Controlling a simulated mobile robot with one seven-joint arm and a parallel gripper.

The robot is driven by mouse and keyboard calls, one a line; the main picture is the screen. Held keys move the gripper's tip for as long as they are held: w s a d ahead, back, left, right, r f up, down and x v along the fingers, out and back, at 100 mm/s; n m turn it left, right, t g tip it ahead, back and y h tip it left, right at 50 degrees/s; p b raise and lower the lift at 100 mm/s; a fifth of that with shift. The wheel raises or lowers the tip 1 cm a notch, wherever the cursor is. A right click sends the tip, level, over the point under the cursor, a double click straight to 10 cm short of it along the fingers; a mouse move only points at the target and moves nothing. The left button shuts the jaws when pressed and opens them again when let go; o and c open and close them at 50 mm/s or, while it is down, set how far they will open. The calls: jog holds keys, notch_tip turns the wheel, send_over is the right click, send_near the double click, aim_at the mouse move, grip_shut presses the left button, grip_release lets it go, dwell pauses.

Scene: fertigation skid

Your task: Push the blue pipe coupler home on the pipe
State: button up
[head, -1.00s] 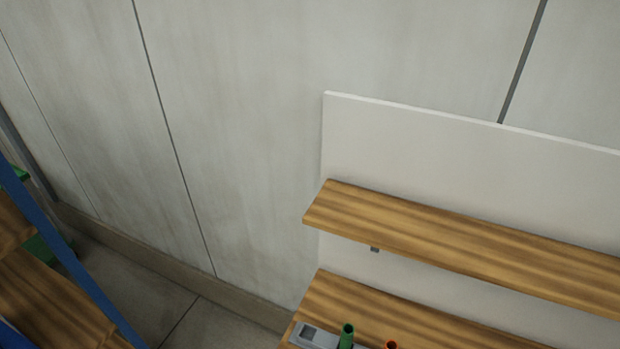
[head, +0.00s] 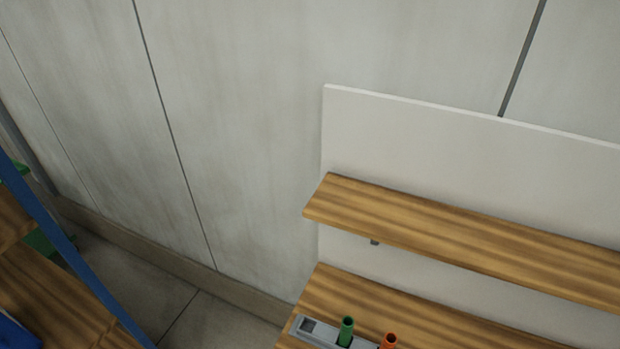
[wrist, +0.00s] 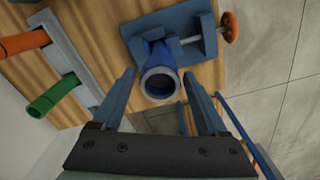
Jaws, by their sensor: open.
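In the wrist view, a blue cylindrical piece with a pale open round end, seemingly the blue coupler (wrist: 160,83), points toward the camera. It runs back to a blue-grey clamp (wrist: 172,30). I cannot tell where the coupler stops and the pipe begins, or how far it is seated. My gripper (wrist: 158,76) is open, with one finger on each side of the blue piece. Gaps show beside both fingers, and no contact is visible. Neither the gripper nor the blue piece is in the head view.
A grey rack (head: 310,329) on the wooden bench holds a green tube (head: 346,331) and an orange tube (head: 388,341). An orange clamp knob (wrist: 229,27) sticks out right in the wrist view. A wooden shelf (head: 450,235) overhangs the bench. A blue-framed rack (head: 75,250) stands left.

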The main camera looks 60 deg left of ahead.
jog(key=shift+r, duration=1.75)
jog(key=shift+o, duration=0.3)
jog(key=o, duration=0.3)
jog(key=shift+r, duration=0.1)
jog(key=shift+r, duration=4.4)
